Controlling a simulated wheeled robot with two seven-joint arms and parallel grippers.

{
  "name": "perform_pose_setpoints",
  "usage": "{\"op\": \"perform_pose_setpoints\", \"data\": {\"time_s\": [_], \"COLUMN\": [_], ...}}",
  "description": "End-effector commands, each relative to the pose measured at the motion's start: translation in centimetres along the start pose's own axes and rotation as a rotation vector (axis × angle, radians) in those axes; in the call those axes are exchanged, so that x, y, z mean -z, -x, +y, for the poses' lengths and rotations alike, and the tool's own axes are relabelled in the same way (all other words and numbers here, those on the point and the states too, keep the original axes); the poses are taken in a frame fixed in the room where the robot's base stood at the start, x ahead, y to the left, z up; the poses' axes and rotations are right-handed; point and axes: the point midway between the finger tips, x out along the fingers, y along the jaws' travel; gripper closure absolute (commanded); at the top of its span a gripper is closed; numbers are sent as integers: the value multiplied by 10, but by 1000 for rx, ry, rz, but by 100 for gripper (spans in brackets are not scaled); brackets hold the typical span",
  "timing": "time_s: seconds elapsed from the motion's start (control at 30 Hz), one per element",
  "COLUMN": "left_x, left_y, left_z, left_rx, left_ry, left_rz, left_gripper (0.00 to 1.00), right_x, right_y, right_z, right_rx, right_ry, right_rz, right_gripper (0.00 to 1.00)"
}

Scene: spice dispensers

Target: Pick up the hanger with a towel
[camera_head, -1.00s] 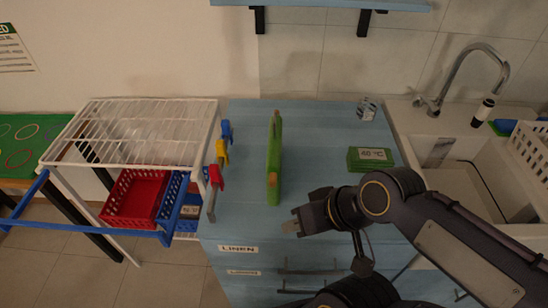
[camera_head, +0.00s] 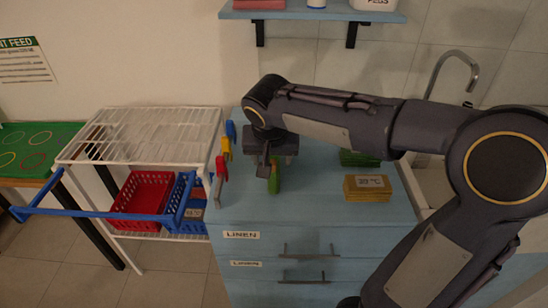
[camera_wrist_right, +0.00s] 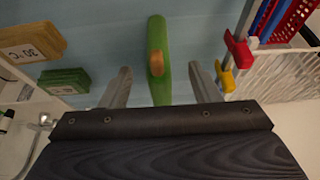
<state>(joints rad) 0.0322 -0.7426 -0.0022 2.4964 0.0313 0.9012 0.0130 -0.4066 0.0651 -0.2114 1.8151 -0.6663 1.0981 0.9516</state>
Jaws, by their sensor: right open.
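The green towel on its hanger (camera_head: 275,178) stands on the blue counter, mostly hidden under my right gripper in the head view. In the right wrist view the towel (camera_wrist_right: 159,92) is a narrow upright green slab with a wooden-coloured hanger part (camera_wrist_right: 156,63) on it. My right gripper (camera_head: 267,165) is above it. In the right wrist view its two grey fingers are spread, one on each side of the towel, with visible gaps. Nothing is held. My left gripper is not in view.
Red, yellow and blue clips (camera_head: 224,148) sit at the counter's left edge beside a white wire rack (camera_head: 140,135). Brown (camera_head: 367,188) and green (camera_head: 358,158) labelled stacks lie to the right. A shelf (camera_head: 310,15) hangs above. Drawers labelled LINEN (camera_head: 242,235) are in front.

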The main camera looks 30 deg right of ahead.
Motion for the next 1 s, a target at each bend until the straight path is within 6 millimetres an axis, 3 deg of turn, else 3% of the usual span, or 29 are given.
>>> {"op": "perform_pose_setpoints", "data": {"time_s": [0.5,0.8,1.0], "left_x": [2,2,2], "left_y": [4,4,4], "left_z": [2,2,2], "left_rx": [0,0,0], "left_ry": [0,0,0], "left_rz": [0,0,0], "left_gripper": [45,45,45], "right_x": [1,1,1], "right_y": [-67,-73,-73], "right_z": [4,3,3], "right_rx": [-1,2,2], "right_ry": [1,1,1], "right_rz": [-4,-2,-2], "right_gripper": [44,44,67]}}
